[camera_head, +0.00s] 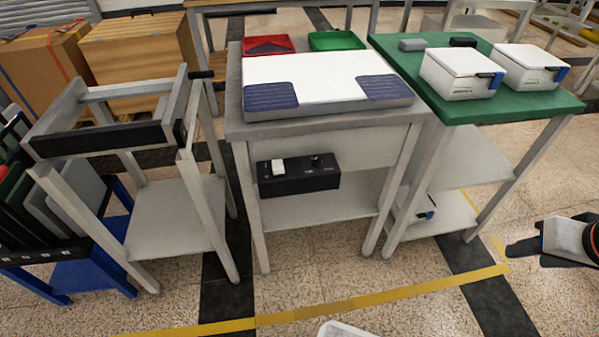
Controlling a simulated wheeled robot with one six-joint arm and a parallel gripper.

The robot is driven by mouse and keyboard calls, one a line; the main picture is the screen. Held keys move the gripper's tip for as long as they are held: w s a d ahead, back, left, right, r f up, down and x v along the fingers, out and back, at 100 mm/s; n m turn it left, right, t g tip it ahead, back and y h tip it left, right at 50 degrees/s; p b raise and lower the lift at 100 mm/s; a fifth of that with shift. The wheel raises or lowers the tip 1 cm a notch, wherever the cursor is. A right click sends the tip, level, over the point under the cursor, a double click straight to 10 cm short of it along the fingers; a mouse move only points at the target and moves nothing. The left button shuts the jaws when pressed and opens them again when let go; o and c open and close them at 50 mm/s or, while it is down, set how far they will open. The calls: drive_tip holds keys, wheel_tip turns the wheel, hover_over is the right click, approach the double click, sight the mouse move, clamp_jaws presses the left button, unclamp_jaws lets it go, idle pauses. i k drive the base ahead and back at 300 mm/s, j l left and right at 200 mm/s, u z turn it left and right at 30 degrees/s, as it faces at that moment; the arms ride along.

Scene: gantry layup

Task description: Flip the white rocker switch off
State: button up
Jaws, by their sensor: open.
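The white rocker switch (278,166) sits on the left part of a black control box (297,183). The box is fixed to the front of the middle grey table, below its top. A small black knob (316,161) is on the same box, to the right of the rocker. Which way the rocker is tipped is too small to tell. My gripper (522,248) is at the right edge of the view, low and well to the right of the box. It is open and apart from everything; part of it is cut off by the frame.
The middle table (240,128) carries a white board with dark blue pads, a red tray (268,45) and a green tray (337,40). A green-topped table (520,104) with white boxes stands at right. An empty frame stand (175,210) stands at left. Floor in front is mostly clear.

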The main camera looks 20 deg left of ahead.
sight(278, 167)
drive_tip(key=u, duration=1.3)
